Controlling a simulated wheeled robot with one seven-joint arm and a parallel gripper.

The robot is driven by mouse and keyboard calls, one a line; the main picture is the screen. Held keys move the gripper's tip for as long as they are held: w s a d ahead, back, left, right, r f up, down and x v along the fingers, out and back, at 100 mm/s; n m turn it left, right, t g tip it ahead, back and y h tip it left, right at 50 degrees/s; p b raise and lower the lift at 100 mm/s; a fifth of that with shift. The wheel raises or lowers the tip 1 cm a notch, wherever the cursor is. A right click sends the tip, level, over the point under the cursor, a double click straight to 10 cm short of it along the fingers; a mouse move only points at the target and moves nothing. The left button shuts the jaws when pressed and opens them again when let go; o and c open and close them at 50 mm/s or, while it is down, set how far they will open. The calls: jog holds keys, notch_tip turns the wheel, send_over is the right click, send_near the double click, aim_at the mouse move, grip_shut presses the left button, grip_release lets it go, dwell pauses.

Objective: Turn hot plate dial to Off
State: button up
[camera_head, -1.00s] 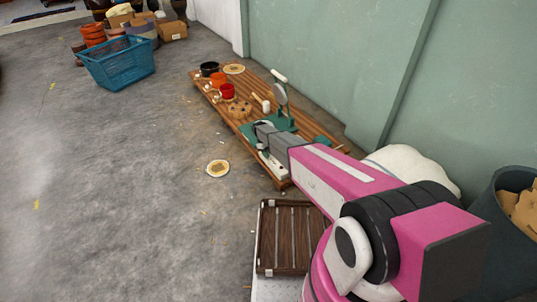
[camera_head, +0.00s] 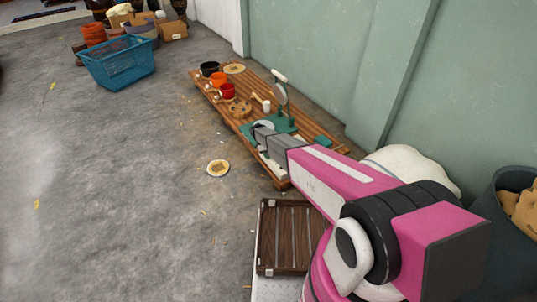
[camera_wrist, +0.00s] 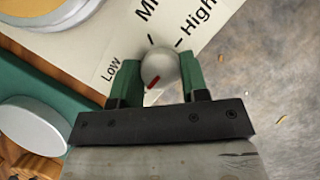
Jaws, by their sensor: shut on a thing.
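In the wrist view, the hot plate's cream panel (camera_wrist: 92,52) carries a round silver dial (camera_wrist: 164,60) with a red mark. The red mark points to the lower left of the picture. The printed words "Low", "High" and a partly cut-off "Mi..." stand around the dial. My gripper (camera_wrist: 159,68) has one green finger on each side of the dial and is shut on it. No "Off" label can be seen; the area below the dial is hidden by my gripper. In the head view, my arm hides most of the hot plate.
The low wooden platform (camera_head: 246,107) stands by the green wall. It holds a red pot (camera_head: 227,90), an orange pot (camera_head: 217,79), a mallet and a green stand. A blue basket (camera_head: 118,63) stands farther back.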

jog(key=o, duration=0.9)
jog(key=v, duration=1)
jog(key=shift+a+r, duration=0.2)
jog(key=shift+r, duration=0.15)
jog(key=s+d+r+m+y, duration=0.1)
jog(key=s+d+r+m, duration=0.4)
jog(key=s+d+r, duration=0.3)
jog(key=s+d+r+m+y, duration=0.2)
jog(key=s+d+r+m, duration=0.3)
jog(key=s, duration=1)
jog(key=s+d+r+m+y, duration=0.1)
jog(key=s+d+r+m, duration=0.5)
jog(key=s+d+r, duration=0.6)
jog(key=d, duration=0.3)
jog(key=shift+t, duration=0.4)
